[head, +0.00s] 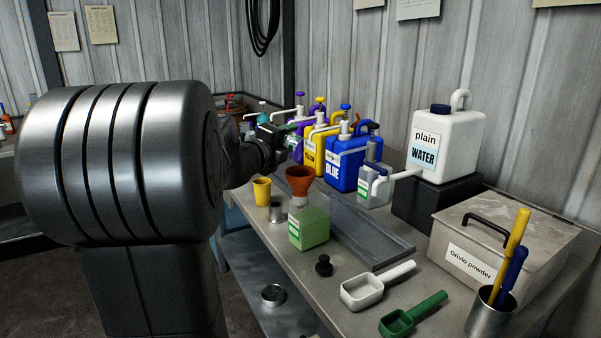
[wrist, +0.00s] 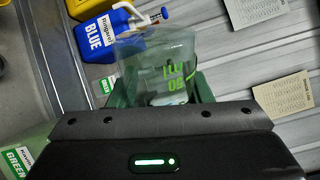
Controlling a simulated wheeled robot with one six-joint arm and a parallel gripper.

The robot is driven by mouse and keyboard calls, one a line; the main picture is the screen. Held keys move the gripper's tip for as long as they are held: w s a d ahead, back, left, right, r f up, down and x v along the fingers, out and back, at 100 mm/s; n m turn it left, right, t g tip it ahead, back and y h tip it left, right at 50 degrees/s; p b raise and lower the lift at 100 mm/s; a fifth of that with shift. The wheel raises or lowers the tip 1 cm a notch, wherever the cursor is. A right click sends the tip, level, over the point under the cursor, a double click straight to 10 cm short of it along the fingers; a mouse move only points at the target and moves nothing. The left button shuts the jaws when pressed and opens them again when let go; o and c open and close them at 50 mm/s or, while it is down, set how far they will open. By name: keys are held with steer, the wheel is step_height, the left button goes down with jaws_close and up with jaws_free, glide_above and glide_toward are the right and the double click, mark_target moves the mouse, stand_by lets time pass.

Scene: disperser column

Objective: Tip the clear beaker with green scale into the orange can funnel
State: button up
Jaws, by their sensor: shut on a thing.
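My gripper (wrist: 161,92) is shut on the clear beaker (wrist: 160,62) with green scale marks, its green fingers on either side of the glass. In the head view my gripper (head: 284,140) and the beaker (head: 296,149) are small, beyond my large arm link and in front of the pump bottles. The beaker's tilt and contents cannot be made out. The orange funnel (head: 299,178) stands in the top of a translucent green can (head: 311,229) at the bench's front. The beaker is behind and above the funnel, apart from it. The can shows at the wrist view's lower left (wrist: 22,158).
A yellow cup (head: 262,191) and a small metal cup (head: 276,212) stand left of the can. Blue (head: 347,162) and other pump bottles line the back, near a white water jug (head: 446,142). A black stopper (head: 324,265) and scoops (head: 378,287) lie in front.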

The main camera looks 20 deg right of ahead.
steer(key=shift+s+d+r+m+b, duration=0.25)
steer(key=shift+m+b, duration=0.1)
steer(key=shift+m, duration=0.4)
steer(key=shift+s+d+r+m+b, duration=0.1)
steer(key=shift+s+r+m+b, duration=0.2)
steer(key=shift+m, duration=0.45)
stand_by(0.5)
steer(key=shift+w+f, duration=0.1)
stand_by(0.7)
steer(key=shift+w+a+n+p, duration=0.2)
steer(key=shift+n+p, duration=0.3)
steer(key=shift+n, duration=0.1)
steer(key=n, duration=0.1)
steer(key=w+f+n+p, duration=0.1)
steer(key=n, duration=0.1)
steer(key=shift+w+a+f+n, duration=0.1)
steer(key=shift+a+f+n, duration=0.1)
steer(key=shift+a+n, duration=0.15)
